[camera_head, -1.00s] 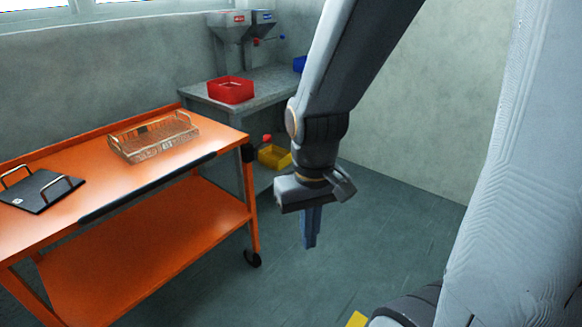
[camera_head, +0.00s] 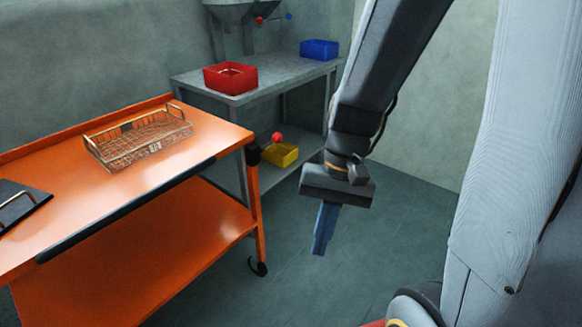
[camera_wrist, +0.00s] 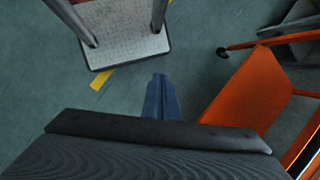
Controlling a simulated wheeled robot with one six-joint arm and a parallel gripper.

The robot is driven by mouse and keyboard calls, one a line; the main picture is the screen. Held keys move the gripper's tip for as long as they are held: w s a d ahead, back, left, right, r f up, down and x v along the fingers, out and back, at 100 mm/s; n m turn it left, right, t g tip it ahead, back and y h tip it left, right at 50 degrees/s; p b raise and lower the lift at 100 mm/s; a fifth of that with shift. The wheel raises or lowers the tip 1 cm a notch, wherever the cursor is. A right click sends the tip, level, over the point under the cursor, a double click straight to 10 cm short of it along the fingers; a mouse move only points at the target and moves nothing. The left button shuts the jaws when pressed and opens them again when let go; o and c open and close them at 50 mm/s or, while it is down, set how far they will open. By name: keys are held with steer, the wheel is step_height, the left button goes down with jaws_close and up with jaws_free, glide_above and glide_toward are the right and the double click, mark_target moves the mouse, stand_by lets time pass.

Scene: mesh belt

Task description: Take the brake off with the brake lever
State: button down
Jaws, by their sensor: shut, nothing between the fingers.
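The brake lever has a red ball knob (camera_head: 277,137) and sits at a black mount on the near right corner of the orange cart (camera_head: 110,232). My gripper (camera_head: 319,247) points down with its blue fingers closed and empty. In the head view it hangs to the right of the cart and lower in the picture than the knob, clearly apart from it. In the wrist view my fingers (camera_wrist: 159,78) are together over the floor, with the orange cart (camera_wrist: 245,95) to the right. The lever does not show in that view.
A wire basket (camera_head: 140,152) and a dark handled plate (camera_head: 18,212) lie on the cart. Behind stands a grey bench (camera_head: 275,84) with a red bin (camera_head: 230,77), a blue bin (camera_head: 319,49) and a yellow bin (camera_head: 281,154) below. The floor right of the cart is clear.

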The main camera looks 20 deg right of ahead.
steer(key=w+a+f+m+t+y+b, duration=0.4)
steer(key=w+f+m+y+b, duration=0.4)
steer(key=w+m+y+b, duration=0.4)
steer(key=w+d+f+m+t+h+b, duration=0.1)
steer(key=w+d+f+m+t+b, duration=0.2)
steer(key=w+d+t, duration=0.5)
steer(key=w+d+f+m+t+h+b, duration=0.1)
steer(key=w+d+m+t+b, duration=0.2)
steer(key=w+d+m+t, duration=0.4)
steer(key=w+a+r+n+g+b, duration=0.1)
steer(key=w+a+r+b, duration=0.1)
steer(key=w+a+r, duration=0.3)
steer(key=shift+w+a+n, duration=0.4)
steer(key=shift+w+a, duration=0.2)
steer(key=shift+w, duration=1.25)
steer(key=shift+r, duration=0.15)
